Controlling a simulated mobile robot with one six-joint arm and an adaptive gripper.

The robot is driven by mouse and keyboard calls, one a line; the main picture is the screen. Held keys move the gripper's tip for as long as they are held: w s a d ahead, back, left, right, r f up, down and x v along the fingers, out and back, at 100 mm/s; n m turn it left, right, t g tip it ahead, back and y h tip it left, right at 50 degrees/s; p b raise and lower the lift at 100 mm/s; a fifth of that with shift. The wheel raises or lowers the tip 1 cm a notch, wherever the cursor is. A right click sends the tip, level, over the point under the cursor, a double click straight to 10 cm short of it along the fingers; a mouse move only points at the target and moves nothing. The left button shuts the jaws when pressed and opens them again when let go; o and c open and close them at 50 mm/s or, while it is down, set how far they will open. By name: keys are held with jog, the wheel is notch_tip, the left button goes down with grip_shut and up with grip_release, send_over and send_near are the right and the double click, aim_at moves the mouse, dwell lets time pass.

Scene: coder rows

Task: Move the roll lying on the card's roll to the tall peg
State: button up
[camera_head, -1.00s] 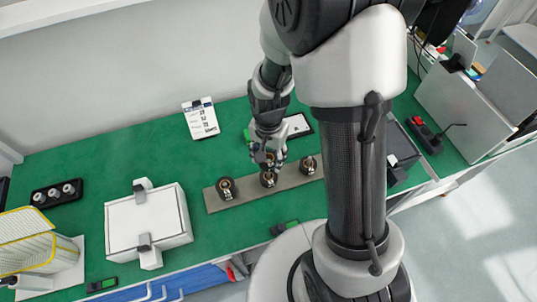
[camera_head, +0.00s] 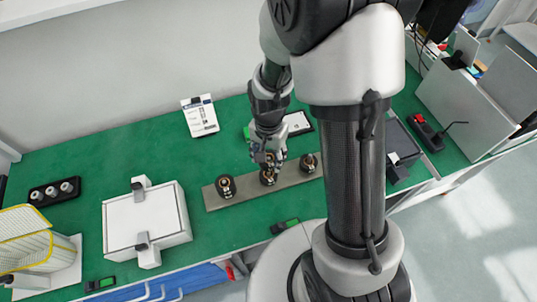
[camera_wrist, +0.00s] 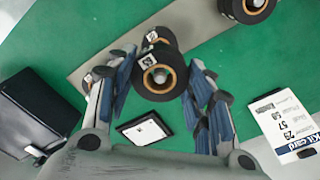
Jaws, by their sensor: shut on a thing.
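My gripper (camera_wrist: 158,82) is shut on a dark roll (camera_wrist: 148,86) with an orange ring and a pale core, held between its blue-padded fingers in the wrist view. Another roll (camera_wrist: 158,36) shows partly behind it, over the grey rail. In the head view, my gripper (camera_head: 268,157) is at the middle roll position (camera_head: 268,178) of the rail. A left roll (camera_head: 226,187) and a right roll (camera_head: 308,163) stand on either side. The kit card (camera_wrist: 288,125) has printed lines too small to read fully; it also shows in the head view (camera_head: 200,116). I cannot tell which peg is tall.
The grey rail (camera_head: 245,194) lies on the green bench (camera_head: 90,160). A white box (camera_head: 145,218), a black holder with white pieces (camera_head: 55,191) and a wire basket (camera_head: 30,250) stand left. A dark-framed tablet (camera_head: 298,123) lies behind the rail.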

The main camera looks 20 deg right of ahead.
jog(key=shift+f+b, duration=2.75)
jog(key=shift+f, duration=0.7)
dwell(1.1)
jog(key=o, duration=1.1)
jog(key=shift+r, duration=0.1)
notch_tip(320, 180, up, 12)
jog(key=shift+f, duration=0.1)
